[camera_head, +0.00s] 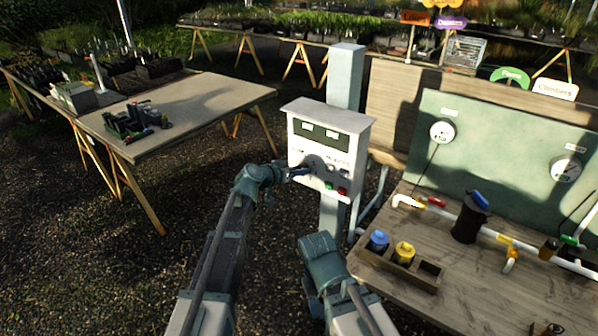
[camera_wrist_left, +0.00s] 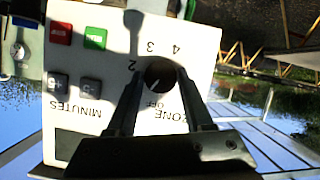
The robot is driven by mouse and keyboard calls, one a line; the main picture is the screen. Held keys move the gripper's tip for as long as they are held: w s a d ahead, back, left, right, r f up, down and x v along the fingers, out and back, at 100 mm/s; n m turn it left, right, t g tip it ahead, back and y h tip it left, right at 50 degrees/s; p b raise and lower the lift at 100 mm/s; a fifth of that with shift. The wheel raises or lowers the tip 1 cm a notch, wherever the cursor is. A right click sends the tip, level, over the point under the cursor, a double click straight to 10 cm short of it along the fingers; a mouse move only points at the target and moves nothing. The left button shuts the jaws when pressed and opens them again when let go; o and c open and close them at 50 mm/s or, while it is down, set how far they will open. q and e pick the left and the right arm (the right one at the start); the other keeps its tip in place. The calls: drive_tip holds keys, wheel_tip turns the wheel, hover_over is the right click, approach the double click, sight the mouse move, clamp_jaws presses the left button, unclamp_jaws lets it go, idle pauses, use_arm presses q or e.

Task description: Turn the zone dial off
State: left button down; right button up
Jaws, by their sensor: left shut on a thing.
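The white controller box (camera_head: 362,145) hangs on a grey post in the head view. In the left wrist view its panel (camera_wrist_left: 200,60) appears upside down, with the words ZONE and OFF and the numbers 2, 3 and 4 around the dark round zone dial (camera_wrist_left: 160,72). My left gripper (camera_head: 297,172) reaches the front of the box. In the wrist view its two fingers (camera_wrist_left: 159,74) are closed on the sides of the dial. A pale pointer mark shows on the dial, but I cannot tell exactly where it points. My right gripper is not visible.
The panel also has a red button (camera_wrist_left: 61,33), a green button (camera_wrist_left: 95,38) and grey minutes buttons. A bench (camera_head: 480,270) with pipes and gauges stands at the right. A wooden table (camera_head: 200,105) stands at the left. Gravel lies between.

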use_arm(q)
drive_tip(key=shift+w+a+f+n+g+h+b, duration=0.1)
drive_tip(key=shift+n+g+h+b, duration=0.2)
drive_tip(key=shift+n+h+b, duration=0.45)
drive_tip(key=shift+a+f+n+g+h+b, duration=0.1)
drive_tip(key=shift+n+g+h, duration=0.35)
drive_tip(key=shift+n, duration=0.7)
drive_tip(key=shift+r, duration=0.1)
drive_tip(key=shift+c, duration=1.4)
unclamp_jaws()
drive_tip(key=p+v, duration=0.4)
drive_tip(key=v, duration=0.9)
drive_tip(key=shift+s+a, duration=0.25)
drive_tip(key=shift+a, duration=0.1)
